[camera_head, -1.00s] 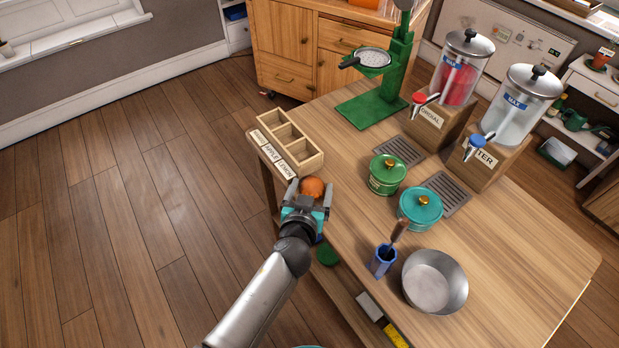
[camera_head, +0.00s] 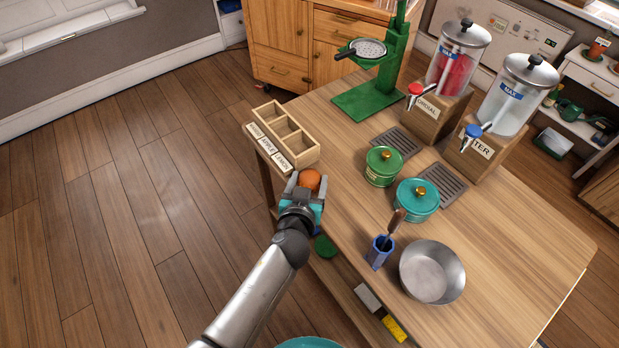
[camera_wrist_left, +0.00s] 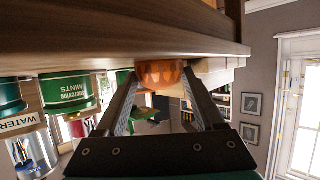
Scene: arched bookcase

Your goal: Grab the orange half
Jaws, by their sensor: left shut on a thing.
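The orange half (camera_head: 310,180) is at the left edge of the wooden table, near the small divided wooden box. My left gripper (camera_head: 307,184) has its fingers on both sides of it and is shut on it. In the left wrist view the orange half (camera_wrist_left: 160,75) sits between the fingertips, close to the tabletop edge. Whether it still touches the table is hard to tell. My right gripper is not in view.
The divided wooden box (camera_head: 284,133) with name labels stands just beyond the gripper. A green pot (camera_head: 383,167), a teal pot (camera_head: 416,200), a blue utensil holder (camera_head: 380,252) and a metal bowl (camera_head: 432,272) stand to the right. A green press (camera_head: 372,100) stands at the back.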

